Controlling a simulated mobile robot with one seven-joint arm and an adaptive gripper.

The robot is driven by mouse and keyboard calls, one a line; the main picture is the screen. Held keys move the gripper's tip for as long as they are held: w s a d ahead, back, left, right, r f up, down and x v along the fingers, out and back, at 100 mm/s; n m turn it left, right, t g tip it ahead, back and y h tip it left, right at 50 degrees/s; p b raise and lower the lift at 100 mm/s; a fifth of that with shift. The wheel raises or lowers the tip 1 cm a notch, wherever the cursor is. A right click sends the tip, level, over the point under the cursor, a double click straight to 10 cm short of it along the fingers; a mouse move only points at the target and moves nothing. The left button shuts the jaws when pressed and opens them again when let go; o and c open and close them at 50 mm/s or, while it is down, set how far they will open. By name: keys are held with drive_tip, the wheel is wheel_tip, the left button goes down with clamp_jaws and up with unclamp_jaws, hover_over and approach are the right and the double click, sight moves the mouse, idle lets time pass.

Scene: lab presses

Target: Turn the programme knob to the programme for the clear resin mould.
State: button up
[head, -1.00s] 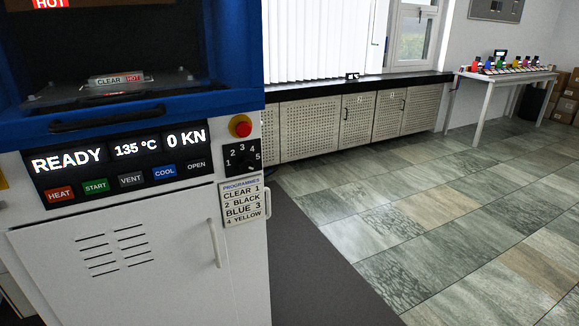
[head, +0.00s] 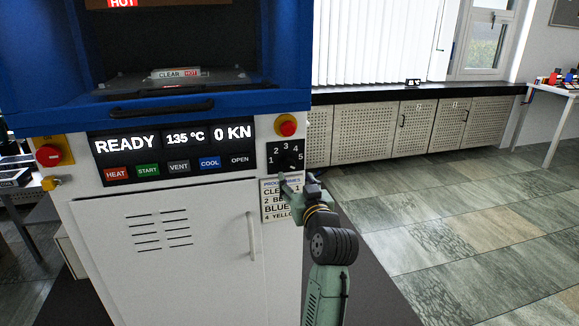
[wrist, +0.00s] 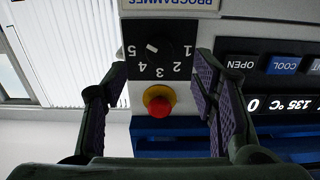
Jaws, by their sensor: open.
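The programme knob (head: 288,160) is on a black dial plate with numbers 1 to 5, right of the press display. In the wrist view, which is upside down, the knob (wrist: 158,53) shows a white mark pointing towards the 5 side. The programme card (head: 270,207) below it reads CLEAR 1, 2 BLACK, BLUE 3, 4 YELLOW, partly covered by my gripper. A mould labelled CLEAR, HOT (head: 176,74) lies in the press. My gripper (head: 298,179) is open and empty just below the dial; its fingers straddle the knob in the wrist view, apart from it.
A red stop button (head: 287,125) sits just above the dial. The display (head: 170,141) reads READY, 135 °C, 0 KN, over a row of labelled buttons. A door handle (head: 251,236) is at lower left of my gripper. The tiled floor (head: 440,220) at the right is clear.

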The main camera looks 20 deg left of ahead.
sight(289, 167)
drive_tip(key=p+x, duration=0.2)
drive_tip(key=x, duration=0.6)
drive_tip(key=shift+c, duration=0.2)
drive_tip(key=c, duration=1.1)
